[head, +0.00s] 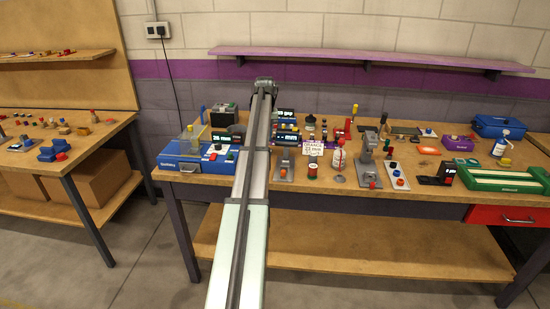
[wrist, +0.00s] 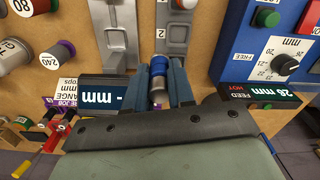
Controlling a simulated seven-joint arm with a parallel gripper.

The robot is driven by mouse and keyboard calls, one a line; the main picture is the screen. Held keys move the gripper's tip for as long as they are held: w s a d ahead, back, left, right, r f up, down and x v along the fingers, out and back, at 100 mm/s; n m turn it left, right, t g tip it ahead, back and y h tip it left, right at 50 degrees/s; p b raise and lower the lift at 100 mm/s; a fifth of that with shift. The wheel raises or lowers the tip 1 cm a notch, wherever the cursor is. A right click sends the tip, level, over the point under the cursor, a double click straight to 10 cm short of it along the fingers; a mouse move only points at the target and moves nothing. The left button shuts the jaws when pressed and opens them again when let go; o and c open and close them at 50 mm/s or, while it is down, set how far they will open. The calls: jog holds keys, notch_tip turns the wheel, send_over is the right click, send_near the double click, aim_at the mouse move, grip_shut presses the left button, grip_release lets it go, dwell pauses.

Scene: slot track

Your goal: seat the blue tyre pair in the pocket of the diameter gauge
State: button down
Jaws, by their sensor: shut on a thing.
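My gripper (wrist: 159,75) shows in the wrist view with its two grey-blue fingers closed on a small blue, ring-like part, which I take as the blue tyre pair (wrist: 158,62). A silvery, pale section shows below the blue one, between the fingers. A grey metal fixture (wrist: 175,30) marked "2" lies just beyond the fingertips; I cannot tell whether the held part touches it. A dark display reading "- mm" (wrist: 100,96) is beside the fingers, but which device is the diameter gauge is unclear. In the head view my arm hides the gripper and held part.
The crowded bench (head: 350,190) also holds a white card (head: 313,146) and a green-and-white tray (head: 500,178). Its front edge has some bare wood.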

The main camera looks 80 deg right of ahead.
jog(key=s, duration=0.9)
jog(key=shift+w+d+f, duration=0.1)
jog(key=shift+w+f, duration=0.05)
jog(key=shift+f, duration=1.4)
jog(key=shift+w+d+f, duration=0.1)
jog(key=shift+w+f, duration=0.05)
jog(key=shift+f, duration=1.4)
jog(key=shift+w+d+f, duration=0.1)
jog(key=shift+w+f, duration=0.05)
jog(key=shift+f, duration=1.4)
jog(key=shift+f, duration=0.1)
jog(key=c, duration=1)
grip_release()
jog(key=shift+o, duration=0.2)
notch_tip(320, 180, up, 12)
